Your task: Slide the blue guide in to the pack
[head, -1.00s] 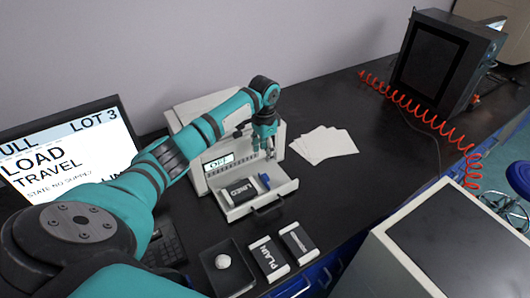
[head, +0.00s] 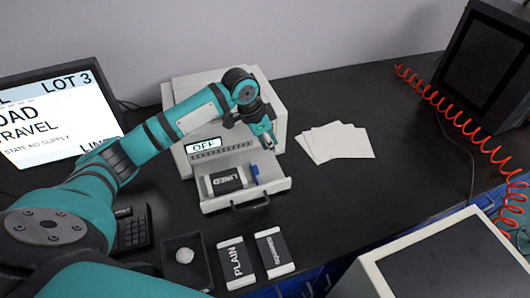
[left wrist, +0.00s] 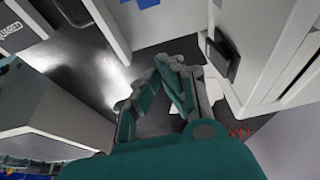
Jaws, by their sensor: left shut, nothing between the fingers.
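The blue guide (head: 255,172) is a small blue piece in the pulled-out drawer (head: 275,187) of the white machine. It stands at the right of the pack (head: 228,180), a dark block with white ends marked LINED. I cannot tell if a gap remains between them. My left gripper (head: 268,147) is shut and empty, above and behind the drawer's right side, apart from the guide. In the left wrist view its fingers (left wrist: 160,85) show, with a blue patch at the top edge that is probably the guide (left wrist: 148,3). My right gripper is out of view.
The machine's display (head: 203,145) reads OFF. A PLAIN pack (head: 236,262) and another pack (head: 274,252) lie in front. A dark tray (head: 202,273) holds a pale lump.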

